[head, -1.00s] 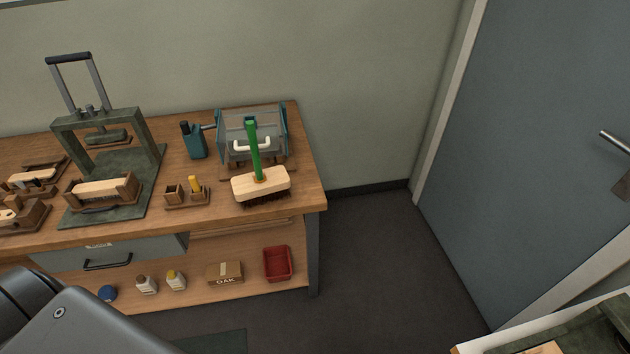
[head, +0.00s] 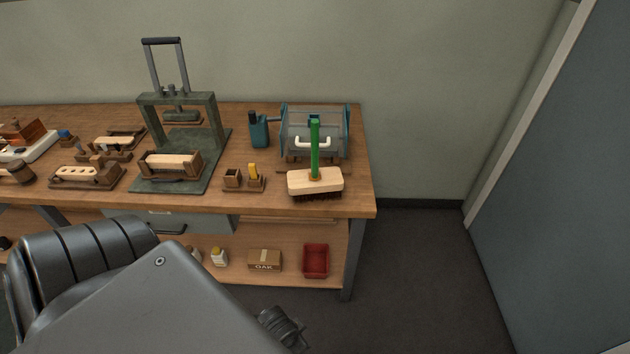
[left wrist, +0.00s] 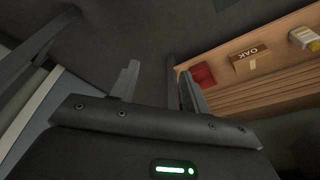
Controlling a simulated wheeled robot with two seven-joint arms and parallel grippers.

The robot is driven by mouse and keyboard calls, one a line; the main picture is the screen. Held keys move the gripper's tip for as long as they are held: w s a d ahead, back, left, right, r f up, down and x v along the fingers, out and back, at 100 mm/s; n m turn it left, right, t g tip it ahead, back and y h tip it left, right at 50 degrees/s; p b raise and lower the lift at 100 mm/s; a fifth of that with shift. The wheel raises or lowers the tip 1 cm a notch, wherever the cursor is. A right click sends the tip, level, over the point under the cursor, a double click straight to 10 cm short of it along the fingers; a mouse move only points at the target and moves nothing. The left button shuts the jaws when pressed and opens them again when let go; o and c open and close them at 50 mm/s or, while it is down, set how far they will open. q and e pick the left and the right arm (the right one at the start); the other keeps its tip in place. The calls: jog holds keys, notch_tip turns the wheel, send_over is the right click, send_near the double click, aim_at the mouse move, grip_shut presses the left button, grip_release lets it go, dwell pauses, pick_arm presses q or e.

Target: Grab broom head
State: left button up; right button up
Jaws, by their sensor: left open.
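The broom head (head: 302,181) is a pale wooden block with dark bristles beneath it. It rests bristles down near the right end of the workbench, with a green handle (head: 315,148) standing up from it. My left arm reaches in at the lower left of the head view, below and in front of the bench. In the left wrist view my left gripper (left wrist: 158,90) is open, with nothing seen between its fingers. The broom head is not visible in that view. My right gripper is in neither current view.
The workbench (head: 345,205) carries a green press (head: 215,130), a teal clear-fronted machine (head: 340,125) behind the broom and small wooden holders (head: 243,184). Its lower shelf has an OAK box (head: 265,260) and a red bin (head: 316,261). Floor right of the bench is clear.

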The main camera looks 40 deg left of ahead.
aim_at(313, 170)
pick_arm(q)
jog(key=w+a+r+n+t, duration=0.1)
jog(key=w+r+t, duration=0.15)
jog(key=r, duration=0.45)
jog(key=w+a+r+t, duration=0.1)
jog(key=w+a+r, duration=0.15)
jog(key=r, duration=0.45)
jog(key=w+a+r+n+t+y, duration=0.1)
jog(key=w+a+r+t, duration=0.2)
jog(key=w, duration=0.4)
jog(key=w+a+r+n+t+y+p, duration=0.1)
jog(key=w+a+r+t, duration=0.3)
jog(key=w+a, duration=0.4)
jog(key=w+a+r+n+t+y, duration=0.1)
jog(key=w+a+r+t, duration=0.3)
jog(key=w, duration=0.4)
jog(key=shift+w+a+r+n+y+p, duration=0.25)
jog(key=shift+a+r+n+y+p, duration=0.15)
jog(key=shift+a+r+y, duration=0.3)
jog(key=x, duration=0.2)
jog(key=p+x, duration=0.1)
jog(key=shift+w+a+f, duration=0.2)
jog(key=shift+w+a, duration=0.1)
jog(key=shift+w+a+f, duration=0.1)
jog(key=shift+w, duration=0.45)
grip_shut()
